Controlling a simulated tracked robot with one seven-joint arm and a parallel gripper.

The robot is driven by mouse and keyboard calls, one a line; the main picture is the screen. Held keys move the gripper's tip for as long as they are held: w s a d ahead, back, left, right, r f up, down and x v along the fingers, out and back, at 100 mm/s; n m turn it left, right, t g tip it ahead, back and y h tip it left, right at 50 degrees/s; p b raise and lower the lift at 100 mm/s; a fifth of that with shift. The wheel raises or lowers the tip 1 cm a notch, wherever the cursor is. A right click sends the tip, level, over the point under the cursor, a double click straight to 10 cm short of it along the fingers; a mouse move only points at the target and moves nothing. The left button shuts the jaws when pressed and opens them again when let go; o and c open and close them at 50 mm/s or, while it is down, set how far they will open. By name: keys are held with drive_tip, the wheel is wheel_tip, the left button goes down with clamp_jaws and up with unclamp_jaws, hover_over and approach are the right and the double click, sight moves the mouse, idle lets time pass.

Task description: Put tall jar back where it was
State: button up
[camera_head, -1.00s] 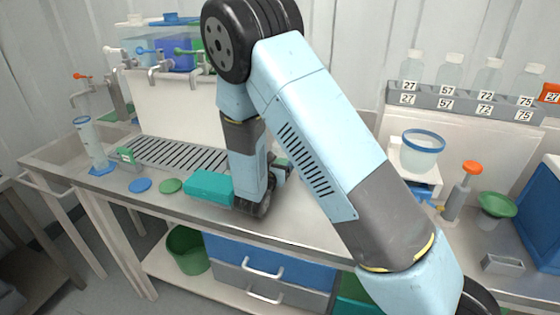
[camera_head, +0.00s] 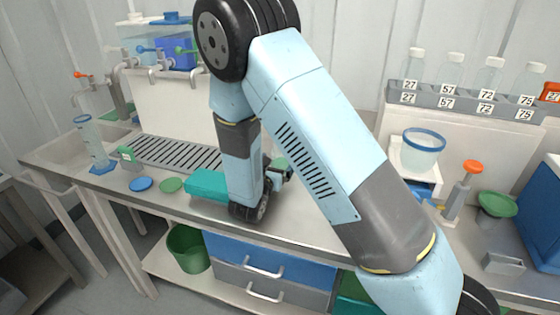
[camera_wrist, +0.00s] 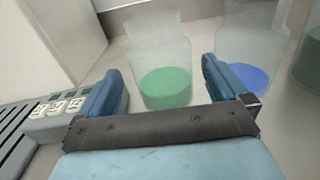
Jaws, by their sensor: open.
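In the wrist view my gripper (camera_wrist: 165,78) is open, its two blue fingers spread. A clear, tall vessel with a green bottom (camera_wrist: 166,88) stands upright in line with the gap between them. I cannot tell how deep it sits between the fingers. A second clear vessel with a blue bottom (camera_wrist: 245,76) stands to its right, close to the right finger. In the head view my arm hides these vessels and most of my gripper. A tall clear cylinder with a blue rim and blue foot (camera_head: 92,143) stands at the left by the sink. Which vessel is the tall jar is unclear.
Another greenish vessel (camera_wrist: 307,62) stands at the wrist view's right edge. A numbered rack (camera_head: 465,100) holds several bottles. Blue and green discs (camera_head: 140,184) lie left.

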sight(277, 164)
drive_tip(key=shift+v, duration=2.35)
drive_tip(key=shift+s, duration=0.1)
